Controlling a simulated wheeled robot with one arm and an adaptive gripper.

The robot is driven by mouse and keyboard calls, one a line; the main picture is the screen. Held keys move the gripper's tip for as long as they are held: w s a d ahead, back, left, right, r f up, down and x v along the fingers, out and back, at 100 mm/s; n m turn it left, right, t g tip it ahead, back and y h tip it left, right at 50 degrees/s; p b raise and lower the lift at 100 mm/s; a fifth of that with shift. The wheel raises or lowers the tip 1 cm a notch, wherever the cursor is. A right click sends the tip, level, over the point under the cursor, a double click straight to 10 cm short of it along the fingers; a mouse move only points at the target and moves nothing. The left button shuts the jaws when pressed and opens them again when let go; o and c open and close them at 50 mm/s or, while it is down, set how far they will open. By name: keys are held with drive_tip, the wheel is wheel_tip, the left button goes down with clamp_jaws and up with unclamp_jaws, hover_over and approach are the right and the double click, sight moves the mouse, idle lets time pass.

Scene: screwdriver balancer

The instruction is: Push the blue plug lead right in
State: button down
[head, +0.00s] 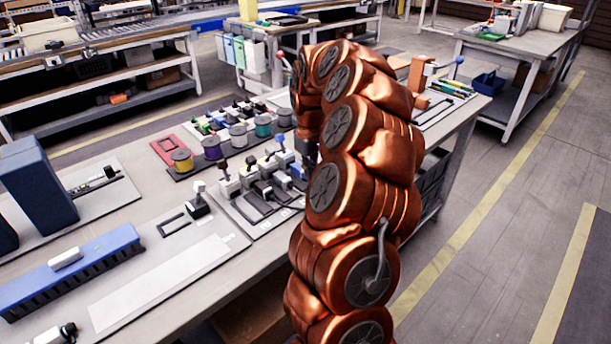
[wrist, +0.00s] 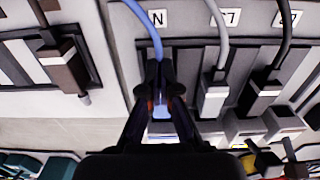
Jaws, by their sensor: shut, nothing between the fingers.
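In the wrist view a blue lead (wrist: 148,27) runs down from the top edge to behind my fingertips. A blue plug part (wrist: 162,111) shows through the gap between my fingers. My gripper (wrist: 160,75) is shut with its tips together, over the blue lead's plug and in line with it. The fingers hide much of the plug, so I cannot tell how far it sits in its socket or whether the tips touch it. In the head view my copper-coloured arm covers much of this area; a small blue plug (head: 297,170) shows left of it.
In the wrist view a white plug (wrist: 212,97) and a black plug (wrist: 262,96) with their leads stand close on the right. A brown plug (wrist: 63,66) is on the left. In the head view wire spools (head: 213,147) stand behind the plug board (head: 245,208).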

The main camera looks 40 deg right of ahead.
drive_tip(key=shift+s, duration=0.15)
drive_tip(key=shift+s+b, duration=0.35)
drive_tip(key=shift+s, duration=0.15)
wheel_tip(320, 180, up, 7)
drive_tip(key=p, duration=0.3)
idle(0.6)
idle(1.0)
